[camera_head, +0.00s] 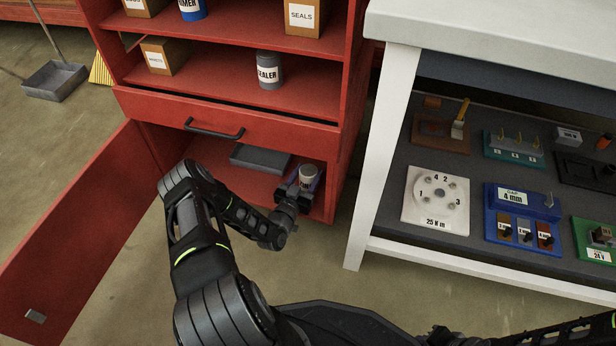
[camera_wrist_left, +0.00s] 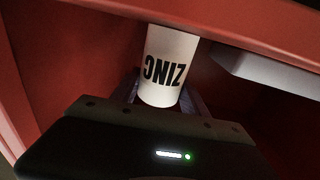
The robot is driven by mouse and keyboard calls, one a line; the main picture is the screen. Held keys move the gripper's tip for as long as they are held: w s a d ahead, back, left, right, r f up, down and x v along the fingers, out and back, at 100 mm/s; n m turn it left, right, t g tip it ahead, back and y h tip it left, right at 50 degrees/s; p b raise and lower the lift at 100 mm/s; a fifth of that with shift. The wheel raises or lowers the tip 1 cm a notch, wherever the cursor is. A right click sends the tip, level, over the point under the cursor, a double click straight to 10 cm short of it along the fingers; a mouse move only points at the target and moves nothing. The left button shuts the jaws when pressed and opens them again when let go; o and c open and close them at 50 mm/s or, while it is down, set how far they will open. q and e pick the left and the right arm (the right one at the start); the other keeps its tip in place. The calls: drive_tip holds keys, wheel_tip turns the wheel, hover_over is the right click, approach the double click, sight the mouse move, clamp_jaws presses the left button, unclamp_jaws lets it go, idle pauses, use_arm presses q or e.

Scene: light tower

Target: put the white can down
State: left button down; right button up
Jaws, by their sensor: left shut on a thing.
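The white can (camera_head: 307,173) is inside the lower compartment of the red cabinet (camera_head: 228,165), near its right wall. My left gripper (camera_head: 300,183) reaches into the compartment and is shut on the can. In the left wrist view the white can (camera_wrist_left: 168,65) shows the word ZINC, upside down in the picture, between the dark fingers of my left gripper (camera_wrist_left: 160,92). Whether the can's base touches the compartment floor is hidden. My right gripper is not in view.
A grey tray (camera_head: 260,158) lies in the compartment left of the can. The red door (camera_head: 75,225) stands open at left. Above are a drawer with a black handle (camera_head: 214,130) and a shelf with a grey can (camera_head: 269,72). A white-framed bench (camera_head: 385,150) stands at right.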

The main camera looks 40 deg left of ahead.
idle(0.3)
use_arm(q)
drive_tip(key=c, duration=0.6)
unclamp_jaws()
drive_tip(key=shift+f, duration=0.1)
drive_tip(key=shift+s+r, duration=0.1)
drive_tip(key=shift+r, duration=0.15)
drive_tip(key=p+v, duration=0.5)
drive_tip(key=v, duration=0.7)
